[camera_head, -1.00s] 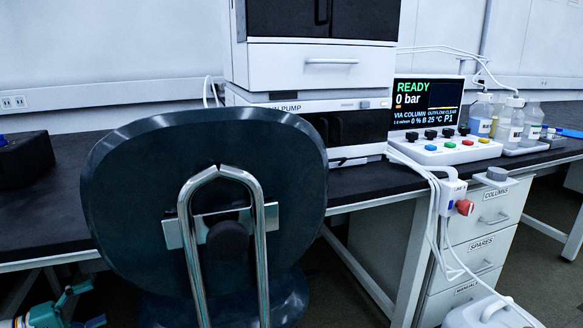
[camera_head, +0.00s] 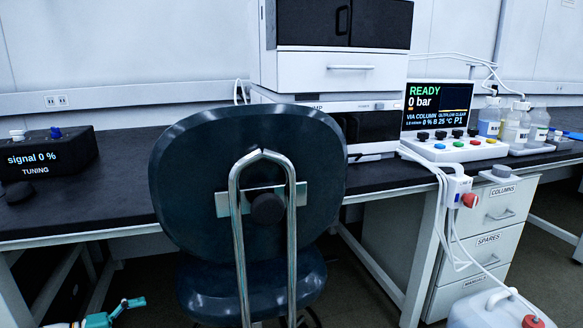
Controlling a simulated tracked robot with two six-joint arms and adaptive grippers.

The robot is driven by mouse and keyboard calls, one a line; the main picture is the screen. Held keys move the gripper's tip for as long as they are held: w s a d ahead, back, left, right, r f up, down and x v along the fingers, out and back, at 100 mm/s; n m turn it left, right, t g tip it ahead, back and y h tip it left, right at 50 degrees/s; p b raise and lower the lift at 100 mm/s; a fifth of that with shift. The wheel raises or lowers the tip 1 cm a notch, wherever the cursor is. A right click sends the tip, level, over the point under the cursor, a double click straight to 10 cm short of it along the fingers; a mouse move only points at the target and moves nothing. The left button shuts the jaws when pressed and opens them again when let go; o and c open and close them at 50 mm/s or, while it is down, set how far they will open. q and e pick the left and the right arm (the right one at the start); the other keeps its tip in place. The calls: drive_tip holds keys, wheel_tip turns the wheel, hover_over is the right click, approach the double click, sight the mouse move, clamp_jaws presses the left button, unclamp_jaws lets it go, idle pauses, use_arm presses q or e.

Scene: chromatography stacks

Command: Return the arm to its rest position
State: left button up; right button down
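A teal and dark gripper (camera_head: 126,306), coming in from the left and so my left one, shows small at the bottom left corner of the head view. It is low, below the bench top and left of the chair. Nothing can be made out in it. It is too small and cut off to tell whether its fingers are apart. My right gripper is not in view.
A dark office chair (camera_head: 247,150) stands in front of the black bench (camera_head: 105,170). A stacked instrument (camera_head: 325,72), a control panel (camera_head: 456,149) and bottles (camera_head: 516,126) stand on the bench. A tuning box (camera_head: 70,149) is at left. A white canister (camera_head: 490,312) is at bottom right.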

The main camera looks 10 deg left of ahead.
use_arm(q)
drive_tip(key=s+d+f+g+y+p, duration=0.15)
drive_tip(key=s+d+f+g, duration=0.25)
drive_tip(key=d+f, duration=0.55)
drive_tip(key=s+d+f+g+y, duration=0.25)
drive_tip(key=d+f+g, duration=0.25)
drive_tip(key=d+f, duration=0.5)
drive_tip(key=s+d+m+g+y+p, duration=0.25)
drive_tip(key=s+d+m, duration=0.65)
drive_tip(key=s+d, duration=0.85)
wheel_tip(320, 180, up, 38)
drive_tip(key=a+p, duration=0.1)
drive_tip(key=p, duration=3.7)
drive_tip(key=shift+a+f+t+y, duration=0.25)
drive_tip(key=shift+t+y, duration=0.1)
drive_tip(key=shift+t, duration=0.1)
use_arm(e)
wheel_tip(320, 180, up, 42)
use_arm(q)
drive_tip(key=shift+s+f, duration=0.1)
drive_tip(key=shift+c, duration=0.2)
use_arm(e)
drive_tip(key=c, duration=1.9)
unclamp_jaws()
